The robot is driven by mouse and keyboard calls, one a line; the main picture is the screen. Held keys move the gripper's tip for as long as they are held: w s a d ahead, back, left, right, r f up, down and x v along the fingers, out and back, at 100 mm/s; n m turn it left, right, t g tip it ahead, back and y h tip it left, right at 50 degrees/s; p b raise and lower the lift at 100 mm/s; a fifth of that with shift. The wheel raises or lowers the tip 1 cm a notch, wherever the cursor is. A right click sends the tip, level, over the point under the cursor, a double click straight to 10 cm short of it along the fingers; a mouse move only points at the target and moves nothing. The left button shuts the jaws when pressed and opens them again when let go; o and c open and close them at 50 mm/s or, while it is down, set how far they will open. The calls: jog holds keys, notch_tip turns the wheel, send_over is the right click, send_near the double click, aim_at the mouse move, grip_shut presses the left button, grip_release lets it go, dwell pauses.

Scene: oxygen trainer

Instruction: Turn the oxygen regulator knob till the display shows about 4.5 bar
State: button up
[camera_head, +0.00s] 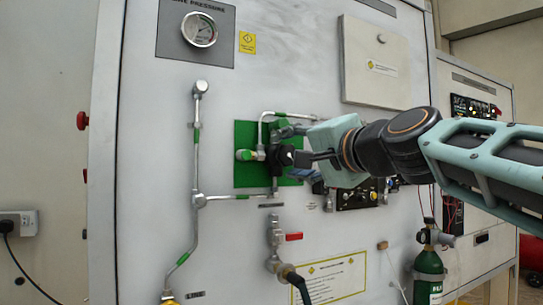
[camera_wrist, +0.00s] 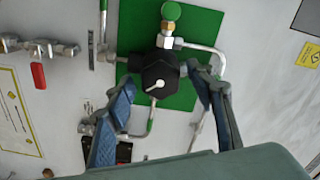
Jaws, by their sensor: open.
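The black regulator knob (camera_wrist: 160,74) with a small white pointer shows in the wrist view, in front of a green plate (camera_wrist: 205,28). In the head view the knob (camera_head: 285,155) is partly covered by my gripper. My gripper (camera_head: 300,163) is open and points at the knob from the right. In the wrist view its two blue-padded fingers (camera_wrist: 161,80) stand to the left and right of the knob, with gaps showing; I see no contact. A round gauge (camera_head: 199,30) labelled as pressure is at the upper left of the panel; its reading is too small to tell.
Metal pipes (camera_head: 196,140) stand out from the panel around the green plate. A red-handled valve (camera_head: 276,240) with a hose sits below. A black instrument panel (camera_head: 357,194) is partly behind my gripper. A green cylinder (camera_head: 428,275) stands at the lower right.

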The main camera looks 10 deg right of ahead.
jog(key=v, duration=1.1)
jog(key=shift+r, duration=0.1)
jog(key=s+a+f+n+g+h, duration=0.1)
jog(key=a+f+n+g, duration=0.2)
jog(key=f, duration=0.9)
jog(key=s+a+f+n+g+h, duration=0.1)
jog(key=s+a+f+n+g, duration=0.15)
jog(key=f, duration=0.95)
jog(key=s+d+f+n+g+h, duration=0.1)
jog(key=s+f+n+g+h, duration=0.3)
jog(key=f, duration=0.7)
jog(key=s+d+f+g, duration=0.1)
jog(key=s+f+g, duration=0.1)
jog(key=s+f, duration=0.6)
notch_tip(320, 180, up, 33)
jog(key=w+p, duration=0.2)
jog(key=p, duration=3.2)
jog(key=shift+w+a+r+p, duration=0.2)
jog(key=shift+w+p, duration=0.2)
jog(key=shift+w+y, duration=0.15)
jog(key=shift+y, duration=0.15)
